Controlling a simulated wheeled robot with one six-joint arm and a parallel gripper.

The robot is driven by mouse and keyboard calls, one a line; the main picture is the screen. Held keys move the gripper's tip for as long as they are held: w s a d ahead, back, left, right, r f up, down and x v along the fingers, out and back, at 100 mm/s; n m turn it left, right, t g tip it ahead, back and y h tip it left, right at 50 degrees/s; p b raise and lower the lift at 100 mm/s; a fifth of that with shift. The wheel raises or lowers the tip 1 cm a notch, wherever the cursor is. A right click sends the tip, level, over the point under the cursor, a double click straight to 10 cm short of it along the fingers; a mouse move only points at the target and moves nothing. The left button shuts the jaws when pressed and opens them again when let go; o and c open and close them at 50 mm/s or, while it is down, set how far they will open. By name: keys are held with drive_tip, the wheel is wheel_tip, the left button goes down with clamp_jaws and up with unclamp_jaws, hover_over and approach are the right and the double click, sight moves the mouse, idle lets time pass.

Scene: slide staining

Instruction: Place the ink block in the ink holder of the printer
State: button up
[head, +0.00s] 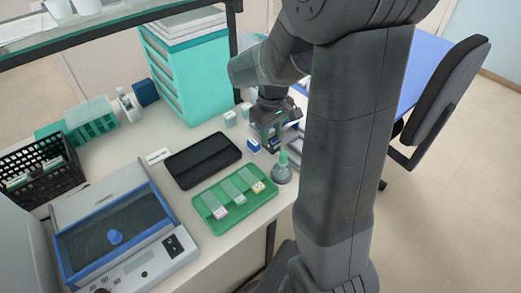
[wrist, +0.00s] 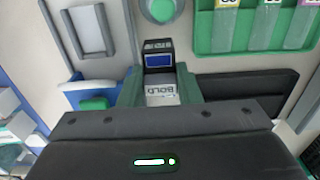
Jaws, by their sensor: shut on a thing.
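The ink block (wrist: 159,62), black with a blue face and a pale part lettered "BOLD", sits between the green-padded fingers of my gripper (wrist: 161,86) in the wrist view. My gripper (head: 271,128) is shut on it, low over the bench in the head view. There the block is mostly hidden by the fingers. I cannot pick out the printer or its ink holder with certainty. A blue part with a green piece (wrist: 92,103) lies left of the fingers in the wrist view, partly covered by my gripper body.
A green-capped bottle (head: 282,170), a green slide tray (head: 236,229) and a black tray (head: 203,160) lie near my gripper. A teal drawer cabinet (head: 190,80) stands behind. A grey instrument with a blue-rimmed basin (head: 180,246) is at lower left. My arm hides the bench's right side.

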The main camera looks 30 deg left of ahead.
sight(270, 149)
drive_tip(key=shift+f, duration=3.1)
drive_tip(key=shift+f, duration=0.1)
drive_tip(key=shift+f, duration=0.15)
drive_tip(key=o, duration=1)
drive_tip(key=shift+c, duration=0.2)
